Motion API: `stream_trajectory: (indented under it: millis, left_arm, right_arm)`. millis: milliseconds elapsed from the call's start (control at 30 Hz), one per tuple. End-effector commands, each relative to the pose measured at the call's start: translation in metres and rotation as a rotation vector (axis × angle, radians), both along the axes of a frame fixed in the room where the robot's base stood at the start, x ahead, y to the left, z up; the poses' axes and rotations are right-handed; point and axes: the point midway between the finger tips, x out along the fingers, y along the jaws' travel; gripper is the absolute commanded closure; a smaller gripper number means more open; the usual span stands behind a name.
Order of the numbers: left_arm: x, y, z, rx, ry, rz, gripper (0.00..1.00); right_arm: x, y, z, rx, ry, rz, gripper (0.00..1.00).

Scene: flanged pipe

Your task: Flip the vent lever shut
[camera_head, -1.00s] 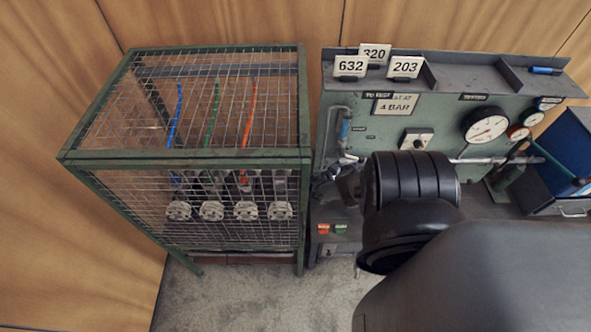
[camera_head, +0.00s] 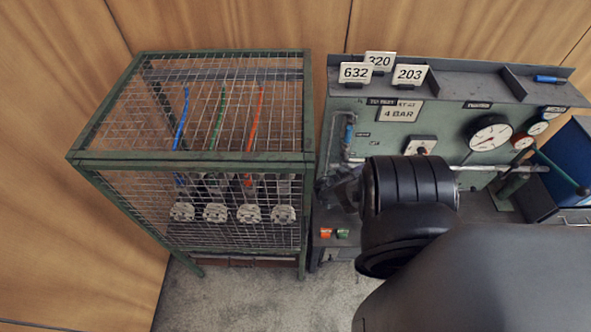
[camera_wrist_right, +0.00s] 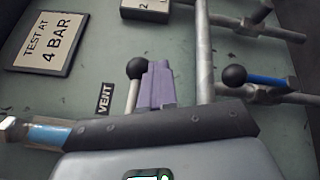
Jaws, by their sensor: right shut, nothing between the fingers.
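The VENT label (camera_wrist_right: 104,98) is on the green panel in the right wrist view. Beside it a lever with a black ball knob (camera_wrist_right: 137,68) and a pale stem stands out; its lower end is hidden behind my gripper's dark bar. My right gripper (camera_wrist_right: 158,78) has its purple fingers shut and empty, just right of that knob and stem; I cannot tell whether they touch. In the head view my right arm covers most of this area, and the vent lever cannot be made out. My left gripper is not in view.
A second lever, with a blue handle and black knob (camera_wrist_right: 233,75), sits on pipework to the right. The TEST AT 4 BAR plate (camera_wrist_right: 49,42) is on the panel. A wire cage (camera_head: 195,160) stands left of the panel; gauges (camera_head: 490,133) are to the right.

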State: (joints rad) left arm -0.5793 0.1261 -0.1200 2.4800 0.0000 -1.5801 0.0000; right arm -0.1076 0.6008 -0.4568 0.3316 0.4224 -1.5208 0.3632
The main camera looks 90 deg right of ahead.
Motion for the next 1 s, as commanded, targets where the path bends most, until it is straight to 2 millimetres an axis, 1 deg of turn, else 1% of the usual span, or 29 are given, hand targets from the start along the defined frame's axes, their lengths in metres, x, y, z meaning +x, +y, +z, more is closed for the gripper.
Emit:
stream_trajectory:
  millis: [600, 733, 867, 1000]
  left_arm:
    - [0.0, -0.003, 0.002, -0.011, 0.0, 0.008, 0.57]
    - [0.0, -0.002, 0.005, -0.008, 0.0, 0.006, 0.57]
    - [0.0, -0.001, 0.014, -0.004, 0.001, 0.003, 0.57]
    - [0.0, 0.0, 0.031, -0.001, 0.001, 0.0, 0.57]
  right_arm:
    - [0.001, 0.0, 0.001, 0.0, -0.002, 0.0, 1.0]
    - [0.001, 0.0, 0.004, 0.0, -0.002, 0.0, 1.0]
    - [0.0, 0.0, 0.015, 0.0, -0.002, -0.001, 1.0]
    - [0.0, -0.001, 0.035, -0.005, -0.002, -0.001, 1.0]
